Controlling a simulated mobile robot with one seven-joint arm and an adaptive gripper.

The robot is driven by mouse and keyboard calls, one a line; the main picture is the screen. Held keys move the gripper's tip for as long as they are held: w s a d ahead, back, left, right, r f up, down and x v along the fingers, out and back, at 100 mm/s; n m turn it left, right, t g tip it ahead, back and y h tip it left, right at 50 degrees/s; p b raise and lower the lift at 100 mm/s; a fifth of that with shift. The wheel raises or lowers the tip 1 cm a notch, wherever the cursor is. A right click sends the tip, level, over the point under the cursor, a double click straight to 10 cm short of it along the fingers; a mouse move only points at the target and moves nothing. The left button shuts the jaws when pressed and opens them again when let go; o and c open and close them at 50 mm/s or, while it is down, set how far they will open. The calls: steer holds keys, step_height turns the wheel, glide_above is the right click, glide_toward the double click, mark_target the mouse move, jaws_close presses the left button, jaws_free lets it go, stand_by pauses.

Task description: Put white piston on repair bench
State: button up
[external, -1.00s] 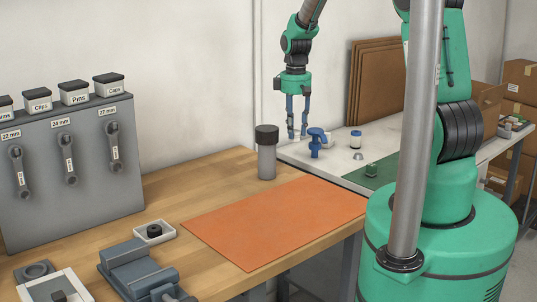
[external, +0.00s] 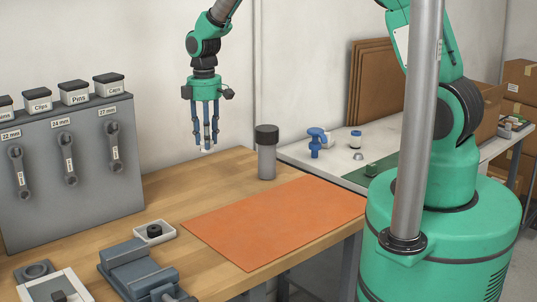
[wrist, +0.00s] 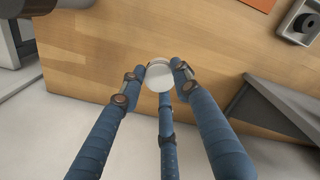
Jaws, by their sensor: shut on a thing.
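My gripper (external: 207,147) is shut on the white piston (external: 207,151), a small pale cylinder held at the fingertips. In the wrist view the piston (wrist: 159,76) sits between the blue fingers. The gripper hangs above the back of the wooden repair bench (external: 165,200), left of the grey cylinder with the black cap. The piston appears clear of the bench surface.
An orange mat (external: 275,220) covers much of the bench. The black-capped cylinder (external: 267,158) stands at its back. A grey tool rack (external: 70,165) is at the left, with a small tray (external: 155,234) and vise (external: 140,270) in front. Bare wood lies left of the mat.

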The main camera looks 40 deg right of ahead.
steer(key=s+a+f+n+p, duration=0.1)
steer(key=s+a, duration=0.4)
steer(key=a, duration=0.5)
steer(key=s+a+f+n, duration=0.3)
steer(key=s+a+n, duration=0.1)
steer(key=a, duration=0.6)
steer(key=s+a+f+n+p, duration=0.1)
steer(key=s+a+f+n, duration=0.1)
steer(key=s+a, duration=0.5)
steer(key=shift+a+f+n+p, duration=0.15)
steer(key=shift+a+n, duration=0.2)
steer(key=shift+a, duration=0.35)
steer(key=shift+a+f+n+p, duration=0.15)
steer(key=shift+a+n, duration=0.2)
steer(key=shift+a, duration=0.35)
steer(key=a+r+b, duration=0.2)
steer(key=a+b, duration=0.1)
steer(key=a, duration=0.7)
steer(key=a+r+b, duration=0.3)
steer(key=a, duration=0.7)
steer(key=shift+w, duration=0.15)
steer(key=shift+r, duration=0.1)
steer(key=shift+f+b, duration=0.3)
steer(key=shift+f, duration=2.9)
